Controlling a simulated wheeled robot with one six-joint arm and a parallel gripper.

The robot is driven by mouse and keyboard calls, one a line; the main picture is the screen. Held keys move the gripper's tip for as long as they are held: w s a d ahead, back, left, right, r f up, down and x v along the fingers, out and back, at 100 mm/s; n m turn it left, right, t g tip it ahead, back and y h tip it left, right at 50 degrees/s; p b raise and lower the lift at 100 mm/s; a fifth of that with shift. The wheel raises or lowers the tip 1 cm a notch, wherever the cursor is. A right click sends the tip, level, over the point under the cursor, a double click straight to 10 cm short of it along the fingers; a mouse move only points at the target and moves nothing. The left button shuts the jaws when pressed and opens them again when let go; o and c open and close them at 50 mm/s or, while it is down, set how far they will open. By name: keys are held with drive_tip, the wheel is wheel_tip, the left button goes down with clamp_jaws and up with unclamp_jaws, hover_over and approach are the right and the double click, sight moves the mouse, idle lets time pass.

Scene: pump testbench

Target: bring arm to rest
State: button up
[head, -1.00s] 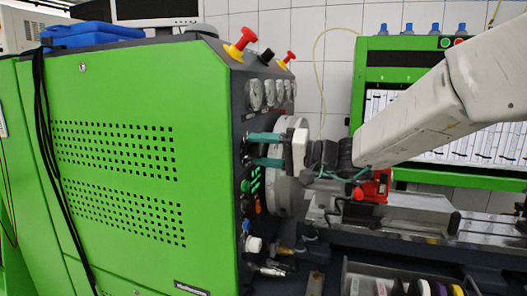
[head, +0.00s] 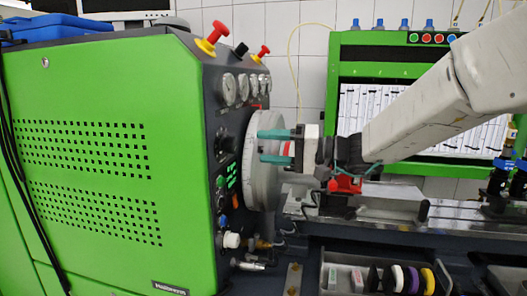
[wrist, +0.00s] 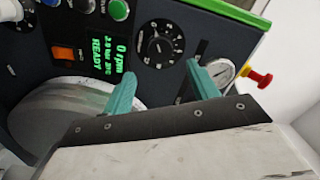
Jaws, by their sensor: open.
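My gripper (head: 262,147) is at the end of my white arm, in front of the control panel of the green pump testbench (head: 105,140). Its two teal fingers are apart with nothing between them, and they point left toward the panel. In the wrist view my gripper (wrist: 160,88) shows its fingers on either side of a black dial (wrist: 160,44). A round grey disc (head: 263,180) stands by the fingers in the head view. I cannot tell the exact gap between the fingers and the panel.
Red knobs (head: 216,33) stick out at the panel's top. A red clamp (head: 345,186) sits on the metal rail (head: 385,205) below my gripper. A tray (head: 342,280) with several coloured rings stands low. A green cabinet (head: 390,50) is behind.

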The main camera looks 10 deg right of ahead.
drive_tip(key=s+d+f+m+g+h, duration=0.1)
drive_tip(key=s+d+f+g+h, duration=0.2)
drive_tip(key=s+f, duration=0.45)
drive_tip(key=s+d+f+m+g+h, duration=0.1)
drive_tip(key=s+f+g+h, duration=0.3)
drive_tip(key=s, duration=0.6)
drive_tip(key=s+d+f+t+h, duration=0.2)
drive_tip(key=s+d+h, duration=0.8)
drive_tip(key=s+d, duration=0.3)
drive_tip(key=shift+s+d+f+t, duration=0.3)
drive_tip(key=shift+s+f, duration=0.1)
drive_tip(key=shift+s, duration=0.65)
